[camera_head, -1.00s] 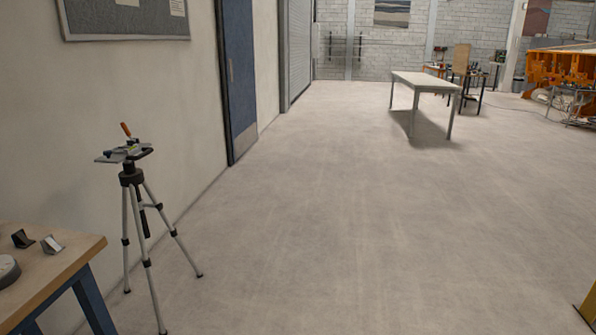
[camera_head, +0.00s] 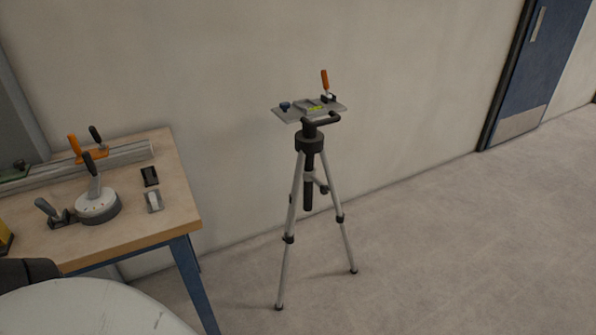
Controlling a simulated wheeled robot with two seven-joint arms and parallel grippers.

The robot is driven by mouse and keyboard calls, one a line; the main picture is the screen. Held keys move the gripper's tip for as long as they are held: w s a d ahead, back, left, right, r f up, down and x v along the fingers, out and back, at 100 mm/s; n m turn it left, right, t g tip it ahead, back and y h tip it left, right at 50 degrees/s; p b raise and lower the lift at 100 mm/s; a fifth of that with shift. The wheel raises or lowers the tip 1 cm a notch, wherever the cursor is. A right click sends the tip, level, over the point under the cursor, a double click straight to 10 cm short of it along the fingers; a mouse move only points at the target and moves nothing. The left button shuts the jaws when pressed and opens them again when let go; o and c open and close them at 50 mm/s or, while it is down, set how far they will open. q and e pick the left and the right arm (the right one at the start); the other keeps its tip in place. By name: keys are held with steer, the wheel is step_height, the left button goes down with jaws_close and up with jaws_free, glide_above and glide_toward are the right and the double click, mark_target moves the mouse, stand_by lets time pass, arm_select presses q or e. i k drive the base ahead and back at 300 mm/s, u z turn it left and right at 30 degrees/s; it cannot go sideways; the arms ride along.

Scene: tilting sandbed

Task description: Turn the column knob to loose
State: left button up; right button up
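A tripod (camera_head: 289,225) with silver legs stands on the floor in the middle of the view, against the pale wall. It carries a grey plate (camera_head: 290,115) with a small dark blue knob (camera_head: 285,106) and an upright orange-handled lever (camera_head: 325,82). A black collar (camera_head: 309,143) sits under the plate, with a dark pan handle above it. A small dark part (camera_head: 323,188), which may be the column knob, sticks out to the right of the black centre column (camera_head: 308,190). Its setting is too small to read. Neither of my grippers is in view.
A wooden-topped bench (camera_head: 150,230) with blue legs stands left of the tripod. It holds a round dial device (camera_head: 97,206), a metal rail (camera_head: 125,154) and small dark blocks. The floor right of the tripod is clear up to a blue door (camera_head: 550,60).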

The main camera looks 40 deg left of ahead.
mark_target(324, 190)
steer(key=u, duration=1.15)
steer(key=i, duration=1.1)
steer(key=u, duration=1.05)
